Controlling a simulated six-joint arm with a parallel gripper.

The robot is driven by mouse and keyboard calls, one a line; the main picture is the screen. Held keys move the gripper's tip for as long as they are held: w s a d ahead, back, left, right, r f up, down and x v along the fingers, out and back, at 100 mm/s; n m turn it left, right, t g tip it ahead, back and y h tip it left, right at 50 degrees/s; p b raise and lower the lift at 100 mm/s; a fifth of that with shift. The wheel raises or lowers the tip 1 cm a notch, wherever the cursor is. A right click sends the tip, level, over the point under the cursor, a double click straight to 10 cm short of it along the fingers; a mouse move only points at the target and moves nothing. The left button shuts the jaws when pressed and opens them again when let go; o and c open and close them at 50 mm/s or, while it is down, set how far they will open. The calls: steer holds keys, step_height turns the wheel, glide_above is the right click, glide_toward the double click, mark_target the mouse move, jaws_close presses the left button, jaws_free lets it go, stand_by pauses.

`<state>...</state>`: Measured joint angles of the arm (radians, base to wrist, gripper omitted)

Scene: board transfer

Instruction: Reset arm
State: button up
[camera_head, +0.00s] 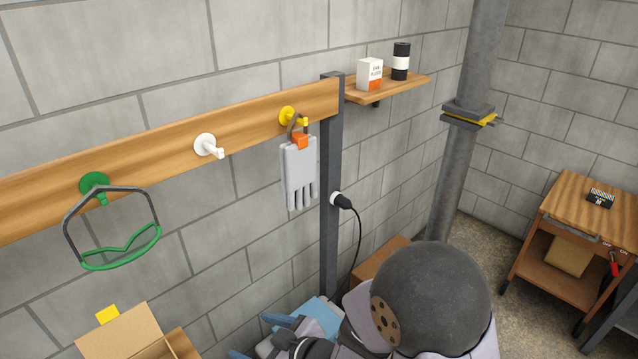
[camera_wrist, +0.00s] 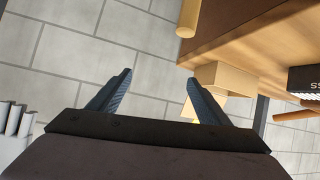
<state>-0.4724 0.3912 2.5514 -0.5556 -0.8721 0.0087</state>
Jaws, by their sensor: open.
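My gripper (camera_wrist: 158,77) is open, with its two dark blue-grey fingers apart and nothing between them in the wrist view. In the head view my arm is low in the picture, in front of the wall and below the wooden board (camera_head: 240,117), and the blue fingers (camera_head: 249,336) point left. A goggle-like green and dark frame (camera_head: 148,238) hangs on the green hook (camera_head: 94,184). The white hook (camera_head: 208,146) is bare. A grey glove (camera_head: 299,170) with an orange clip (camera_head: 300,141) hangs on the yellow hook (camera_head: 288,115).
An open cardboard box (camera_head: 122,332) stands at lower left. A shelf (camera_head: 412,86) holds a white-orange box (camera_head: 369,74) and a dark can (camera_head: 401,61). A black plug and cable (camera_head: 343,201) are on the grey post (camera_head: 331,250). A pipe (camera_head: 455,170) and wooden cart (camera_head: 575,200) are right.

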steer(key=w+d+r+m+h+p, duration=0.1)
steer(key=d+r+m+h+p, duration=0.2)
steer(key=d, duration=0.6)
steer(key=w+d+r+m+h+p, duration=0.1)
steer(key=d+r+m+h+p, duration=0.15)
steer(key=d+h, duration=0.45)
steer(key=s+d+r+m+g+p, duration=0.3)
steer(key=s+d, duration=0.3)
steer(key=s, duration=0.1)
steer(key=s+d+r+m+g+p, duration=0.2)
steer(key=s+d+r+m+g, duration=0.1)
steer(key=s+d, duration=0.3)
steer(key=shift+s+d+r+m+g+p, duration=0.35)
steer(key=shift+s+r+g+p, duration=0.05)
steer(key=shift+s+r, duration=0.1)
